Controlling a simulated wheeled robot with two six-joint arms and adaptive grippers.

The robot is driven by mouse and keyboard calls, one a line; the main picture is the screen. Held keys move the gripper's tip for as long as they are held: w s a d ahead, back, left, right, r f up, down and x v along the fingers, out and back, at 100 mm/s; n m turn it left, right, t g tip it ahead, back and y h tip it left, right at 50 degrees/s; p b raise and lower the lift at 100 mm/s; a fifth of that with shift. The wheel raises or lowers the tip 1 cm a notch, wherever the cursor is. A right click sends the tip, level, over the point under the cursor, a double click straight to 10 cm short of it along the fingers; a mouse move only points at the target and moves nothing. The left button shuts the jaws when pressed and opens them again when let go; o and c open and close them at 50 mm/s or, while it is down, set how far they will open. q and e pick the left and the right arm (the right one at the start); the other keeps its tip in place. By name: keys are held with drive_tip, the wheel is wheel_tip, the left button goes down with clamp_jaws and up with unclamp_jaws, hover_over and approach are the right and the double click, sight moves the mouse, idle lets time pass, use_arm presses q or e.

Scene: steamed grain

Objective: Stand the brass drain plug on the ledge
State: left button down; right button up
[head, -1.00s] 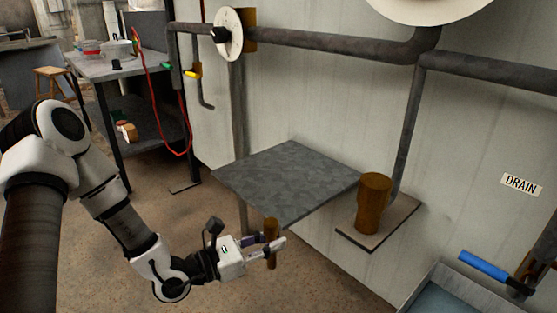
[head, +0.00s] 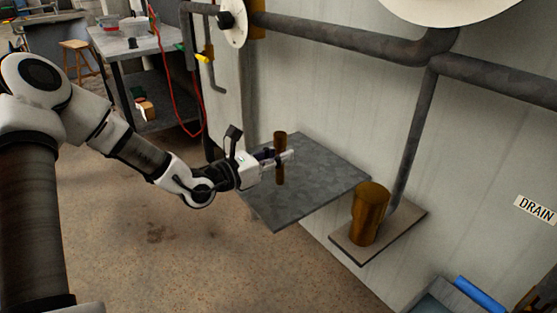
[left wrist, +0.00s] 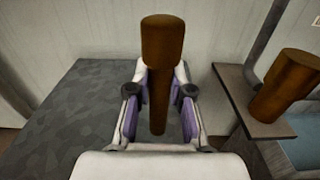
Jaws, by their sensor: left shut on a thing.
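My left gripper (head: 279,157) is shut on the brass drain plug (head: 280,140), a brown piece held upright. In the left wrist view the plug (left wrist: 162,42) has a thick head above a thinner stem, and the stem stands between my fingers. The grey ledge (head: 325,170) juts out from the wall. The gripper and plug appear over the ledge's left part; the gap between plug and ledge is hard to judge. In the left wrist view the ledge (left wrist: 70,110) lies below and left of the fingers. My right gripper is not in view.
A brown cylinder (head: 370,210) stands on a small shelf (head: 348,250) right of the ledge. Grey pipes (head: 345,38) run along the wall (head: 470,150) above. A basin with a blue handle (head: 480,292) is at lower right. The ledge's right part is clear.

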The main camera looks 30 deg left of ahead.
use_arm(q)
drive_tip(key=w+a+f+b, duration=0.1)
drive_tip(key=w+f, duration=0.1)
drive_tip(key=w+a+f+b, duration=0.1)
drive_tip(key=w+a+f, duration=0.1)
drive_tip(key=shift+w+a+f, duration=0.1)
drive_tip(key=shift+w+a, duration=0.05)
drive_tip(key=shift+w, duration=0.2)
drive_tip(key=shift+f, duration=0.1)
drive_tip(key=c, duration=1.1)
unclamp_jaws()
drive_tip(key=shift+o, duration=0.2)
